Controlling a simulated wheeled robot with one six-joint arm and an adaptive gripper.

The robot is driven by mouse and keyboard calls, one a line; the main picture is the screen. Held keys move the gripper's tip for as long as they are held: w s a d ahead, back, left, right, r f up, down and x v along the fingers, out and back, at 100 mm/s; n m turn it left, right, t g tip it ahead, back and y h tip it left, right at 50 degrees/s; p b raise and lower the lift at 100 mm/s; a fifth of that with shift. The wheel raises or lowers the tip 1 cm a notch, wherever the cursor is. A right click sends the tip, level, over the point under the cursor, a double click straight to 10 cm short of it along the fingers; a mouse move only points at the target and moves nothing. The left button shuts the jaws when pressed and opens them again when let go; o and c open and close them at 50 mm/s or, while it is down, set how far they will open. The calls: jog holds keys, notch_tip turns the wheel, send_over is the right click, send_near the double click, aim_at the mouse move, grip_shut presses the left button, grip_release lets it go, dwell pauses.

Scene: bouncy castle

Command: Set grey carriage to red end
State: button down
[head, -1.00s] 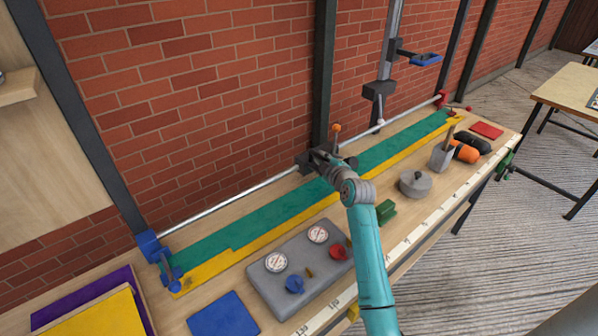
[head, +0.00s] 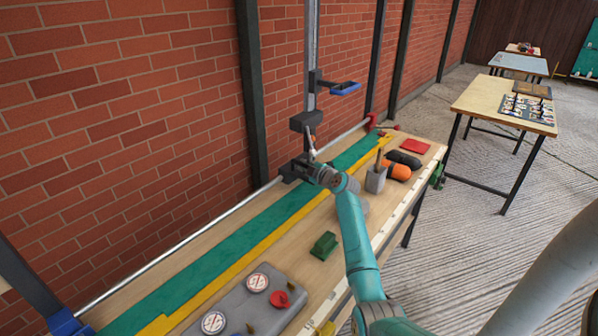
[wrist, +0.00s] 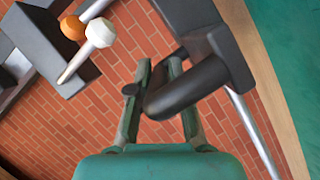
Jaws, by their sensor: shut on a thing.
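The dark grey carriage (head: 294,170) sits on the silver rail (head: 185,243) along the brick wall, almost below the upright post. My gripper (head: 312,170) is at the carriage. In the wrist view, my gripper (wrist: 158,68) is shut on the carriage's dark bar handle (wrist: 190,92). The red end (head: 372,121) of the rail is farther along, to the right of the carriage. The blue end (head: 65,322) is at the lower left, cut by the frame. My wrist hides part of the carriage in the head view.
A grey post (head: 310,60) with a block (head: 310,121) and a blue-tipped arm (head: 344,88) stands over the rail. White and orange knobs (wrist: 99,33) show close to my gripper. The bench also holds a green block (head: 324,246), a grey holder (head: 376,180) and a gauge box (head: 240,302).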

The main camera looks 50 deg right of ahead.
jog(key=shift+d, duration=0.15)
jog(key=c, duration=1.1)
grip_release()
jog(key=v, duration=1.2)
